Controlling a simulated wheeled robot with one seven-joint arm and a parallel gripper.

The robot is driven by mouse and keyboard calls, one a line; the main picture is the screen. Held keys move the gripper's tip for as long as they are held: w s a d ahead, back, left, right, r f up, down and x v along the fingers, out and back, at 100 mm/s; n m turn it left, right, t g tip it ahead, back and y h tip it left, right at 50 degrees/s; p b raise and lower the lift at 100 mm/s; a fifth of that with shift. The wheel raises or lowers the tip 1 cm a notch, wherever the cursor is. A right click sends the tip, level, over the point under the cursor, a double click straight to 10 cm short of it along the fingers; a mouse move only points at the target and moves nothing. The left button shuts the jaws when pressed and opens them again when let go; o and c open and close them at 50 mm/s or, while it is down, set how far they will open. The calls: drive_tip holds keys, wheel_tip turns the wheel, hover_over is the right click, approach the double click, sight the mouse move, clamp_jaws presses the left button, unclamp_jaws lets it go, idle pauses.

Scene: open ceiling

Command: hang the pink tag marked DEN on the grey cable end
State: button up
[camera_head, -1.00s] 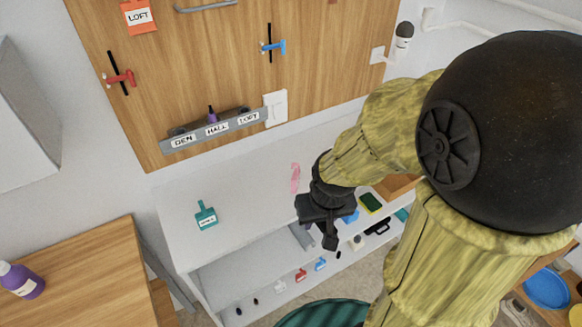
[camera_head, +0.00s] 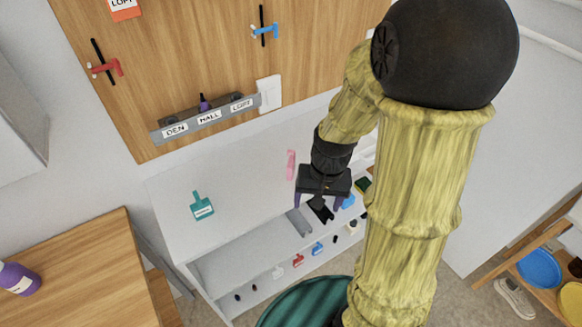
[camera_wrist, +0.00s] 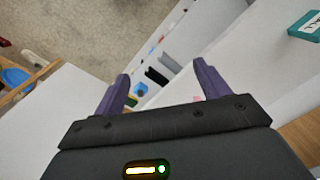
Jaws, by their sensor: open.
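A pink tag (camera_head: 291,164) lies on the white bench top, just left of my gripper. Its marking is not readable. In the wrist view a small bit of pink (camera_wrist: 197,98) shows beside the right finger. My gripper (camera_head: 319,202) is open and empty, fingers pointing down near the bench's front edge; its two purple fingers also show in the wrist view (camera_wrist: 162,72). A grey ledge (camera_head: 208,118) on the wooden board carries labels DEN, HALL and LOFT. Dark pieces stand behind DEN and LOFT and a purple one behind HALL. I cannot tell which is the grey cable end.
A teal tag (camera_head: 202,206) lies on the bench left of the pink one. An orange LOFT tag (camera_head: 124,8) hangs on the board, with red (camera_head: 105,68) and blue (camera_head: 265,31) fittings. Small items sit on the lower shelf. The bench between teal and pink tags is clear.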

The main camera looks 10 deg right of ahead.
drive_tip(key=w+d+f+m+g+y, duration=0.1)
drive_tip(key=w+d+f+m+y, duration=0.4)
drive_tip(key=f+m+y, duration=0.5)
drive_tip(key=w+d+r+m+t+y+p, duration=0.1)
drive_tip(key=w+d+r+m+t+y, duration=0.1)
drive_tip(key=w+d+m+t+y, duration=0.3)
drive_tip(key=w+d+m+t, duration=0.1)
drive_tip(key=d+m+t, duration=0.2)
drive_tip(key=d+m, duration=0.1)
drive_tip(key=shift+w+m+t, duration=0.15)
drive_tip(key=shift+m+t, duration=0.25)
drive_tip(key=shift+m, duration=0.1)
drive_tip(key=p, duration=0.3)
approach(294, 165)
drive_tip(key=x, duration=0.5)
drive_tip(key=shift+w+f, duration=0.1)
drive_tip(key=shift+a, duration=0.1)
